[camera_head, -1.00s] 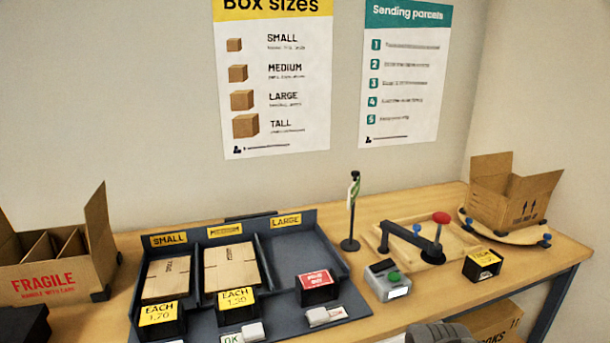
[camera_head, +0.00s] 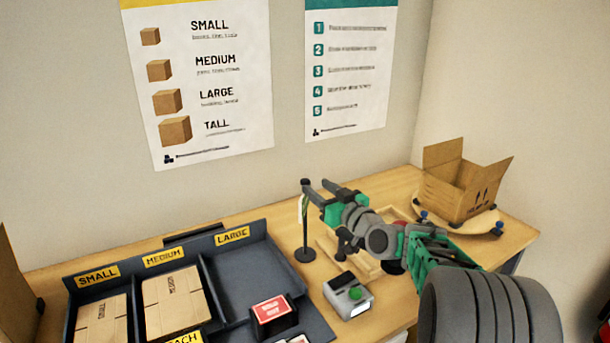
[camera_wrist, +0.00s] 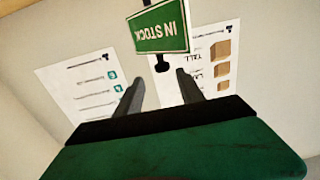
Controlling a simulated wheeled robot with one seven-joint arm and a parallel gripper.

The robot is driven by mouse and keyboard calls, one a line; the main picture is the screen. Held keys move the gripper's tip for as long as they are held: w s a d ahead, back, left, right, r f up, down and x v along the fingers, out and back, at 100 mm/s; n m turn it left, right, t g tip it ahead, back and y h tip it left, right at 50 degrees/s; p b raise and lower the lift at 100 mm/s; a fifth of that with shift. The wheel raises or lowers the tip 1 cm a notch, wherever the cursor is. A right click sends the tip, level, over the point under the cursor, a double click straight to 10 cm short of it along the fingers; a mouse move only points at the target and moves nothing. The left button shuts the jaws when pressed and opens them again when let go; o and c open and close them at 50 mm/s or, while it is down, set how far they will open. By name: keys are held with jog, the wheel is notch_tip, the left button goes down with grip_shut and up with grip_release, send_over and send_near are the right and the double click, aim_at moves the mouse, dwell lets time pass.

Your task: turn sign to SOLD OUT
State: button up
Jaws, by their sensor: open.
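The hanging sign (camera_wrist: 160,28) is green and reads IN STOCK, upside down in the wrist view. In the head view it is a thin, nearly edge-on plate (camera_head: 302,209) on a dark stand (camera_head: 305,254) at the back of the bench. A small black knob (camera_wrist: 161,66) sticks out at one edge of the sign. My gripper (camera_head: 317,186) is open and raised near the top of the stand. In the wrist view my fingers (camera_wrist: 160,88) are spread, with the knob and sign ahead of them; nothing is held.
A dark rack (camera_head: 262,272) has flat cartons in SMALL and MEDIUM; LARGE has no cartons, with a red card block (camera_head: 272,312) at its front. An open carton (camera_head: 462,188) is at the right.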

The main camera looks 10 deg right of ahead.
aim_at(308, 182)
jog(key=x, duration=0.6)
jog(key=shift+a+p, duration=0.3)
jog(key=shift+a, duration=0.1)
jog(key=shift+c, duration=0.5)
grip_shut()
